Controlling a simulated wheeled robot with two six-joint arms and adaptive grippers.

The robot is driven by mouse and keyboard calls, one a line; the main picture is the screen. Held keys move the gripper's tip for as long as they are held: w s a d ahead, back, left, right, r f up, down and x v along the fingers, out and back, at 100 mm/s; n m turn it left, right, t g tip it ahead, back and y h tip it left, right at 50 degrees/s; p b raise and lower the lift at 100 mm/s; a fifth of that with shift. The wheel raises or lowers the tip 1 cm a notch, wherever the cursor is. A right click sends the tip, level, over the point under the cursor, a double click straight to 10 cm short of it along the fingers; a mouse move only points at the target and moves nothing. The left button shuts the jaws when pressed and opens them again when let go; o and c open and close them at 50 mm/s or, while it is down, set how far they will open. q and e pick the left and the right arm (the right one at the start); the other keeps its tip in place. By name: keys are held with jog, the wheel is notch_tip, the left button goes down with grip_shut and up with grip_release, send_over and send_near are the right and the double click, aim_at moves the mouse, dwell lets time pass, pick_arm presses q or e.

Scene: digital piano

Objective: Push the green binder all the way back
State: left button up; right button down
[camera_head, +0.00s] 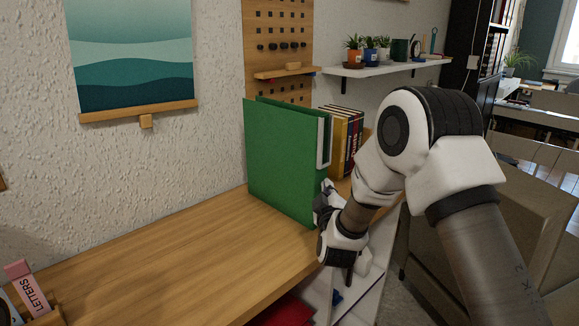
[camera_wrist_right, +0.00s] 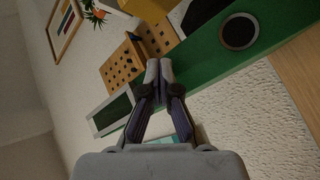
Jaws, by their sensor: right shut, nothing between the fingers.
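The green binder (camera_head: 283,165) stands upright on the wooden desk top (camera_head: 190,255) in the head view. It sticks out toward the front, past the row of books (camera_head: 348,135) on its right. My right gripper (camera_head: 327,190) is at the binder's front edge, low on its spine side. In the right wrist view the binder's green spine (camera_wrist_right: 205,72) crosses diagonally, with a round finger hole and a label. My right gripper's fingers (camera_wrist_right: 158,68) are shut and empty in front of the spine; I cannot tell whether they touch it. My left gripper is not in view.
A pegboard (camera_head: 283,45) hangs on the wall behind the binder. A shelf (camera_head: 385,68) with small potted plants is at the back right. A pink block marked LETTERS (camera_head: 27,287) lies at the lower left. The desk left of the binder is clear.

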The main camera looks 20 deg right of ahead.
aim_at(309, 185)
jog(key=shift+w+a, duration=0.4)
jog(key=shift+w, duration=0.6)
jog(key=shift+w+a, duration=0.45)
jog(key=shift+w, duration=0.5)
jog(key=shift+w+a, duration=0.4)
jog(key=shift+w, duration=0.6)
dwell(1.6)
jog(key=s, duration=0.1)
jog(key=s+d, duration=0.1)
jog(key=s, duration=0.1)
jog(key=s+d, duration=0.1)
jog(key=shift+s, duration=0.3)
dwell(0.5)
